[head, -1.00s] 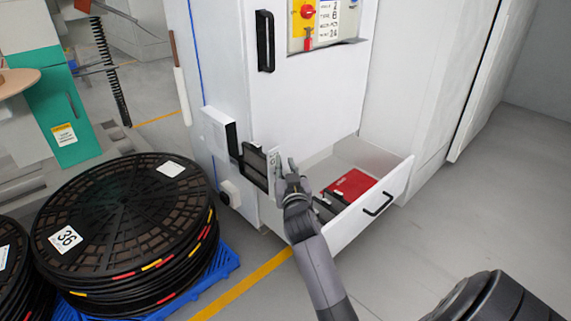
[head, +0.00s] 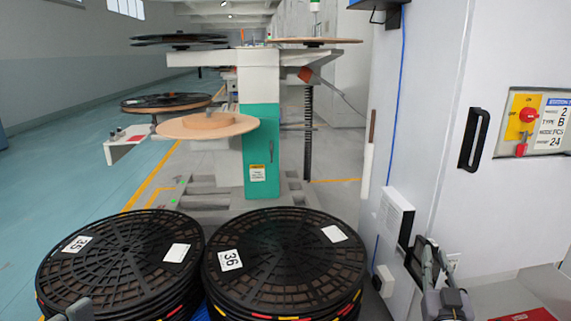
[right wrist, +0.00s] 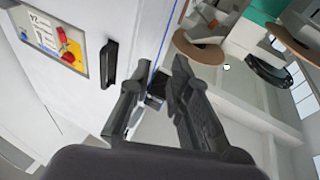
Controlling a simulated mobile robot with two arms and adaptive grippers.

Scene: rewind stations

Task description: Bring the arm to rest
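My right gripper (head: 440,262) is in front of the white cabinet (head: 440,130) at the lower right of the head view, with its fingers pointing up. In the right wrist view the right gripper (right wrist: 157,82) has its two dark fingers apart, and I see nothing held between them. A small dark part shows behind the gap there. A grey piece at the bottom left edge of the head view looks like the tip of my left gripper (head: 76,309). Too little of it shows to tell its state.
The cabinet has a black handle (head: 473,140), a control panel (head: 536,122) and a white box (head: 396,215) on its side. A red item (head: 524,315) shows low at right. Two cable reels, 35 (head: 120,250) and 36 (head: 283,262), stand in front of a green-and-white machine (head: 261,150).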

